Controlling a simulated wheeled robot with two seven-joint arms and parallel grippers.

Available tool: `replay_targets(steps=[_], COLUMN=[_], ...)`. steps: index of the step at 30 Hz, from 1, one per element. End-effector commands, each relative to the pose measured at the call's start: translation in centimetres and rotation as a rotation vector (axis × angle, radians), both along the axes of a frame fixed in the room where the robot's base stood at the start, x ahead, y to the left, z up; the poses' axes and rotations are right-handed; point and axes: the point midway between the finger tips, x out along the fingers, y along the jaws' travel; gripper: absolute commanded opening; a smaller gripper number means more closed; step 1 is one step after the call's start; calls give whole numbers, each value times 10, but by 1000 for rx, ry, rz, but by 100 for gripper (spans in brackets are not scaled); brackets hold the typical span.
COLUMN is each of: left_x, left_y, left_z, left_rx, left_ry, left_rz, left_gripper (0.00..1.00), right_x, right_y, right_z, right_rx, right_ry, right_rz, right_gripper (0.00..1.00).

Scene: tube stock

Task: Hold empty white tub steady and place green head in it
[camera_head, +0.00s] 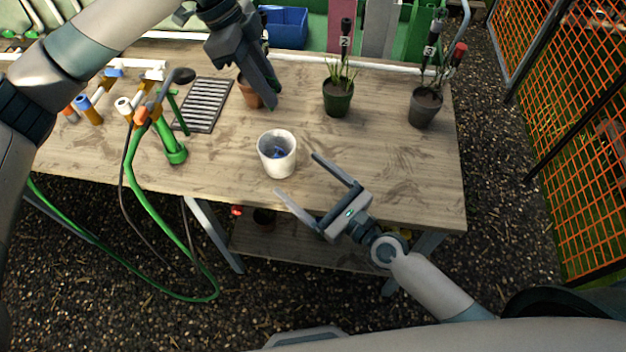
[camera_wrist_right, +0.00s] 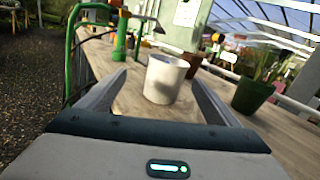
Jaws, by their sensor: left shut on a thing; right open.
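The white tub (camera_head: 288,164) stands upright on the wooden bench, with something small and blue inside. It also shows in the right wrist view (camera_wrist_right: 165,78), in line with the gap between my right fingers. My right gripper (camera_head: 296,173) is open, its fingers pointing at the tub from the lower right; I cannot tell whether they touch it. My left gripper (camera_head: 270,100) is shut over the back of the bench, above and left of the tub. A bit of green, seemingly the green head (camera_head: 271,107), shows at its fingertips; the rest is hidden.
A terracotta pot (camera_head: 247,93) stands partly behind my left gripper. Potted plants (camera_head: 338,100) and a dark pot (camera_head: 425,108) with tools stand right. A slatted grey tray (camera_head: 203,104), a green hose stand (camera_head: 173,150) and hose fittings occupy the left.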

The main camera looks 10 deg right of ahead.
Motion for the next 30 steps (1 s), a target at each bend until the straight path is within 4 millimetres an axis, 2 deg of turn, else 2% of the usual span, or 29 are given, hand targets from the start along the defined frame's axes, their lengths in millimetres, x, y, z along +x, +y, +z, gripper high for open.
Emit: replay_targets(steps=[4, 13, 23, 30], left_x=[0, 0, 0, 0], left_y=[0, 0, 0, 0], left_z=[0, 0, 0, 0], left_rx=[0, 0, 0, 0], left_ry=[0, 0, 0, 0], left_rz=[0, 0, 0, 0], left_gripper=[0, 0, 0, 0], right_x=[-1, -1, 7, 28], right_y=[-16, -19, -13, 2], right_z=[-11, -13, -13, -12], right_rx=[27, 33, 35, 34], right_ry=[51, 61, 60, 58], right_rz=[-23, -27, -28, -28], right_gripper=[85, 85, 85, 85])
